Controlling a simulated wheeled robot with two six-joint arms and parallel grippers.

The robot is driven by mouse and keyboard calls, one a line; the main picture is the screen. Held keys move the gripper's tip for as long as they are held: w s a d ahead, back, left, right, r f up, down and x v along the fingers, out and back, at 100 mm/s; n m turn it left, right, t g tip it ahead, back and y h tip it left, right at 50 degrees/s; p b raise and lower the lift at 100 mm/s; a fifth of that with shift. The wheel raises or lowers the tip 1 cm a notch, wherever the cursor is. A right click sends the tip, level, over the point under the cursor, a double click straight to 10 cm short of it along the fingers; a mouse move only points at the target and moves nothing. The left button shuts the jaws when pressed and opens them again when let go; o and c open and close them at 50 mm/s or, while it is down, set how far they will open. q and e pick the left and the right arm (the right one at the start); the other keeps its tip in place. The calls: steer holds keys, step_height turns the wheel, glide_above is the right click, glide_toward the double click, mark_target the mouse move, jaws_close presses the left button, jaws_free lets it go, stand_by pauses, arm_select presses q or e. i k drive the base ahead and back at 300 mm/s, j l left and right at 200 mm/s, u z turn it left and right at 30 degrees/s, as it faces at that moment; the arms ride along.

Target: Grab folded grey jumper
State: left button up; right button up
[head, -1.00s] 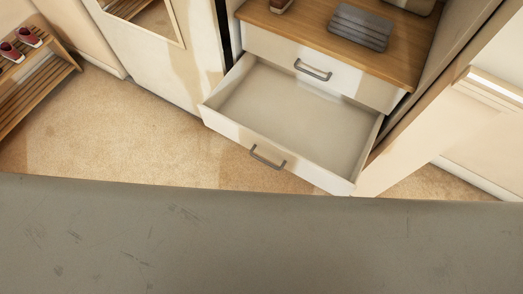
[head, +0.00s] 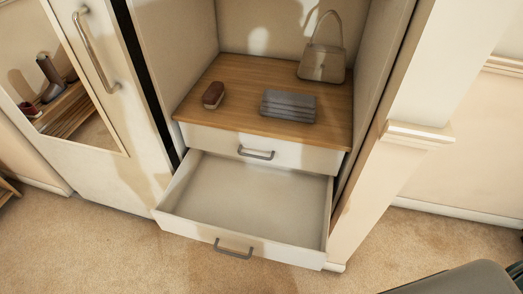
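The folded grey jumper (head: 288,105) lies flat on the wooden shelf (head: 236,90) inside the wardrobe, above the drawers. It is a neat, layered grey rectangle. Nothing touches it from above. Neither of my grippers is in view in the head view.
A brown brush-like item (head: 213,95) lies left of the jumper, and a beige handbag (head: 322,62) stands behind it. Below the shelf, a shut drawer (head: 215,140) sits above an empty, pulled-out drawer (head: 175,190). A mirrored door (head: 130,165) is at left. Carpet (head: 110,250) lies in front.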

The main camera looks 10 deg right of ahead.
mark_target(276, 104)
steer(key=k+j+z, duration=0.15)
steer(key=j+z, duration=0.35)
steer(key=k+j+z, duration=0.25)
steer(key=z, duration=0.2)
steer(key=k+j+z, duration=0.25)
steer(key=z, duration=0.25)
